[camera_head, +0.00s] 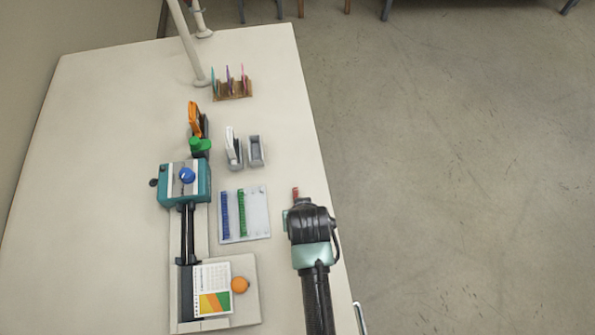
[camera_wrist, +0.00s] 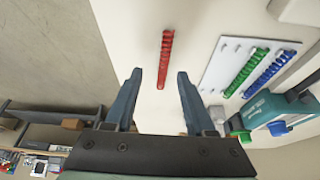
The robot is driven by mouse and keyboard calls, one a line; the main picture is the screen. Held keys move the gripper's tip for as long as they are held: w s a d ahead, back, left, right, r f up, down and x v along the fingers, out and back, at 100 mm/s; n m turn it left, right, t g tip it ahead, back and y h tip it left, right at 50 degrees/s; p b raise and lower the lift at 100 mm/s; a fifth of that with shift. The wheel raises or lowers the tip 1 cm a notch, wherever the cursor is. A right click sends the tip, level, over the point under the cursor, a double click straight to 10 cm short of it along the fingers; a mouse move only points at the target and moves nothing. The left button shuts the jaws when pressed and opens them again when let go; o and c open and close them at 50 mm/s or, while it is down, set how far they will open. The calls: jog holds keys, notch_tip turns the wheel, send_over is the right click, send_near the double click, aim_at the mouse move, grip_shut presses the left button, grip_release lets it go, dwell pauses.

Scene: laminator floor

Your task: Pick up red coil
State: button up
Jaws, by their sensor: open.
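The red coil (camera_wrist: 165,60) is a thin, ridged red strip lying on the cream table, roughly upright in the wrist view. In the head view only a short end of the red coil (camera_head: 295,193) shows beside my arm; the rest is hidden. My gripper (camera_wrist: 157,90) is open, with its two fingers apart and nothing between them. In the wrist view the coil lies ahead of the fingertips, lined up with the gap. In the head view my gripper (camera_head: 292,203) is above the table near its right edge.
A white board (camera_head: 258,212) left of my gripper holds a blue coil (camera_head: 225,215) and a green coil (camera_head: 241,212). Farther left stands a teal machine (camera_head: 171,184). The table's right edge is close.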

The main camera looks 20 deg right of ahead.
jog(key=shift+w+a+x, duration=0.1)
jog(key=shift+w+x, duration=0.05)
jog(key=shift+x, duration=1)
jog(key=shift+w+a+x, duration=0.1)
jog(key=shift+w+x, duration=0.1)
jog(key=shift+x, duration=0.95)
jog(key=shift+r, duration=0.1)
grip_shut()
